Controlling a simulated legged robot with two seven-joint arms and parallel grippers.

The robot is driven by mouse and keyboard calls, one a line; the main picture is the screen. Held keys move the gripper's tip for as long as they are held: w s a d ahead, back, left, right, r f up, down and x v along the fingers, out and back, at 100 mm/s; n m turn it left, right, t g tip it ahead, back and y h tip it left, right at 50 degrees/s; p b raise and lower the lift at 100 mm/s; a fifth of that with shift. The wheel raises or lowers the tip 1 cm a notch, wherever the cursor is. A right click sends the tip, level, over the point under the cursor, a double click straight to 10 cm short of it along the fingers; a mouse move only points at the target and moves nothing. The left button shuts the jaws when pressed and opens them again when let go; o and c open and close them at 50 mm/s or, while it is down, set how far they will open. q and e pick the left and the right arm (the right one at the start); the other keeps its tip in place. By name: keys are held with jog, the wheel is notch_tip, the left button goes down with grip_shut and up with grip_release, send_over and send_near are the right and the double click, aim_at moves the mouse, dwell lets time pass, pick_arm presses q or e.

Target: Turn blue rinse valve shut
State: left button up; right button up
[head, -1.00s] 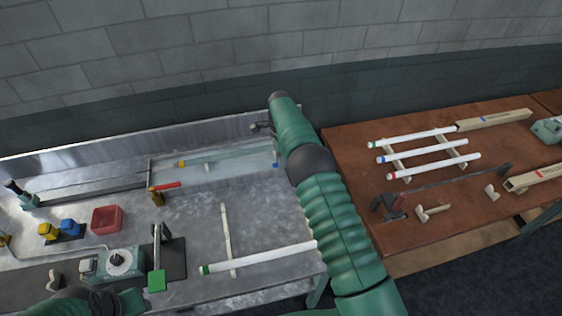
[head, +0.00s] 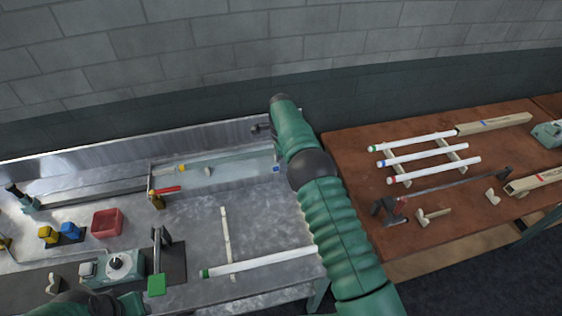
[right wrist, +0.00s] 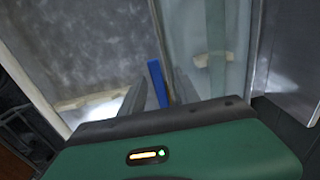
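The blue rinse valve shows as a small blue handle (head: 276,169) at the right end of the water trough, just left of my right forearm. In the right wrist view the blue handle (right wrist: 157,84) is a narrow upright bar between the two grey fingers of my right gripper (right wrist: 160,92). The fingers stand apart on either side of it; firm contact is not visible. In the head view my right arm hides that gripper and the valve body. My left arm shows only at the bottom left edge, its gripper out of sight.
A red-handled valve (head: 166,189) stands at the trough's left end. A white tube (head: 260,262) lies on the metal bench in front. A red bin (head: 107,222) is at left. The brown table (head: 440,220) holds several tubes.

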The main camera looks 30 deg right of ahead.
jog(key=shift+r, duration=0.45)
notch_tip(320, 180, up, 16)
jog(key=p, duration=0.2)
jog(key=shift+f, duration=0.1)
